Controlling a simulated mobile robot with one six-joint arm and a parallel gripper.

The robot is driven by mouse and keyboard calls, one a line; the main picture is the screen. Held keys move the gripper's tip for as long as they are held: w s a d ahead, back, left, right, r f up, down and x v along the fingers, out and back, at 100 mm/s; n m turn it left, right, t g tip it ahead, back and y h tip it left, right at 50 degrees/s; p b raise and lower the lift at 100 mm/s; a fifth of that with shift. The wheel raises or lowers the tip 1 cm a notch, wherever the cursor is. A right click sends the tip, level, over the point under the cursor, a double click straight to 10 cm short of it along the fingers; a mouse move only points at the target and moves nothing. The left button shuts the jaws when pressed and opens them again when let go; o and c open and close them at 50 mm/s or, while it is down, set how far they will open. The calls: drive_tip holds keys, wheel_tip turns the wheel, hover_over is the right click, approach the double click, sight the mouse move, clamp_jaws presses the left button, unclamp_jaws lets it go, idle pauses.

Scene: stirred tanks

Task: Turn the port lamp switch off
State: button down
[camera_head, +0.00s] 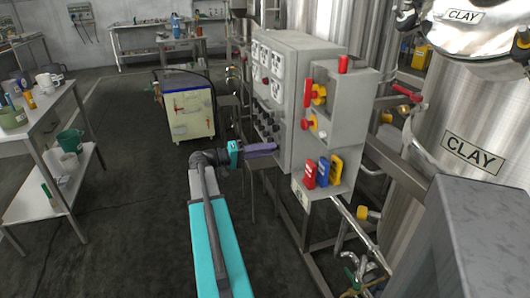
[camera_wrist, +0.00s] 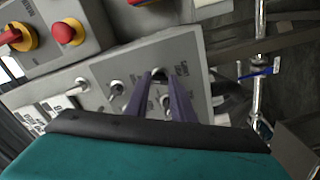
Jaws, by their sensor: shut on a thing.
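My gripper (camera_head: 268,148) reaches from the left to the lower part of the side face of the grey control cabinet (camera_head: 318,48). In the wrist view my gripper (camera_wrist: 161,80) has its two purple fingers converging on the grey switch panel (camera_wrist: 196,52). The fingers are shut on a small switch (camera_wrist: 159,74) that they mostly hide, so I cannot tell its position. Its printed label is too blurred to read, so I cannot confirm that it is the port lamp switch. Another small switch (camera_wrist: 117,88) sits to the left of the fingers.
A red button (camera_wrist: 66,33) and a red-and-yellow rotary handle (camera_wrist: 18,37) are near the panel in the wrist view. Steel tanks (camera_head: 469,110) stand at right.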

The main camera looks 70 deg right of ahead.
drive_tip(key=shift+d+r+n+p, duration=0.1)
drive_tip(key=shift+r+n+p, duration=0.05)
drive_tip(key=shift+n+p, duration=2.25)
drive_tip(key=shift+d+r+n+p, duration=0.1)
drive_tip(key=shift+n+p, duration=1.35)
drive_tip(key=shift+n, duration=1.75)
drive_tip(key=shift+f, duration=0.1)
drive_tip(key=c, duration=1.5)
unclamp_jaws()
drive_tip(key=shift+a, duration=0.1)
drive_tip(key=shift+f, duration=0.1)
drive_tip(key=b+v, duration=0.2)
drive_tip(key=v, duration=1.1)
drive_tip(key=shift+w+a, duration=0.25)
drive_tip(key=shift+w, duration=0.05)
